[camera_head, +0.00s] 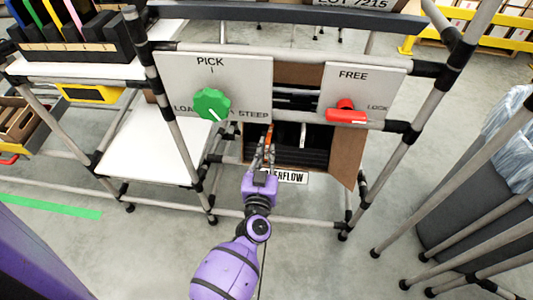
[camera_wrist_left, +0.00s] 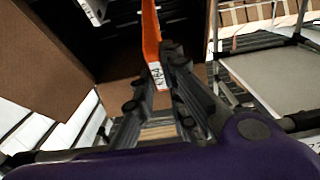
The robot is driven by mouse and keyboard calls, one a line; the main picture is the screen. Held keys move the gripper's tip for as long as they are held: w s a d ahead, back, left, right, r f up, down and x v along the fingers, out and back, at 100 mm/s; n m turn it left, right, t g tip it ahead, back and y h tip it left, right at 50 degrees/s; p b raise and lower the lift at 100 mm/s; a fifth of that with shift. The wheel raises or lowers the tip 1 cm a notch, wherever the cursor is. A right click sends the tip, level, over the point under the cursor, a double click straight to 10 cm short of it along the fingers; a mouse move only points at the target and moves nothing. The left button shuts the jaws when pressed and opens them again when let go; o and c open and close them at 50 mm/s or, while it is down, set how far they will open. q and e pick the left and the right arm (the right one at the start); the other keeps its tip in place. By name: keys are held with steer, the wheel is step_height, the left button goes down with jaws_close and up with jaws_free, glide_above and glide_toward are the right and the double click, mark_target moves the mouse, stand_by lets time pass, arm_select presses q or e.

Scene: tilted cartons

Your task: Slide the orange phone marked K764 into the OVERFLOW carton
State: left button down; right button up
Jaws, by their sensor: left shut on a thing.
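My left gripper (camera_head: 265,152) reaches into the front of the OVERFLOW carton's opening and is shut on the orange phone (camera_head: 269,134). In the left wrist view the phone (camera_wrist_left: 151,35) stands out beyond the fingertips (camera_wrist_left: 158,85), with a white label at its held end whose print is hard to read. The OVERFLOW carton (camera_head: 347,158) is brown cardboard with a dark slotted inside; its label is partly covered by my gripper. A pale, slim item stands inside, right of the phone. I cannot tell whether the phone touches a slot. My right gripper is out of view.
A tube frame surrounds the carton. Above it are a PICK panel with a green knob (camera_head: 212,104) and a FREE/LOCK panel with a red handle (camera_head: 346,114). A white shelf (camera_head: 158,150) stands at left, a grey bin (camera_head: 462,215) at right.

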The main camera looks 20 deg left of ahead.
arm_select(q)
steer(key=shift+w+a+f, duration=0.15)
steer(key=shift+w+f, duration=0.2)
steer(key=shift+w+a+f+b, duration=0.15)
steer(key=shift+w+f+b, duration=0.2)
steer(key=shift+w+b, duration=0.35)
steer(key=shift+f, duration=0.3)
steer(key=shift+s+f, duration=0.1)
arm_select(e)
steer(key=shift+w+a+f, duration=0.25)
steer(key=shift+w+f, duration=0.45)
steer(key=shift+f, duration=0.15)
arm_select(q)
steer(key=shift+w, duration=0.2)
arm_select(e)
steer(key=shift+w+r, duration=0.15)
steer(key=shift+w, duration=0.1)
arm_select(q)
steer(key=shift+w+a+f, duration=0.15)
steer(key=shift+w, duration=0.05)
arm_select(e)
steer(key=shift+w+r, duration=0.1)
arm_select(q)
steer(key=shift+w, duration=0.1)
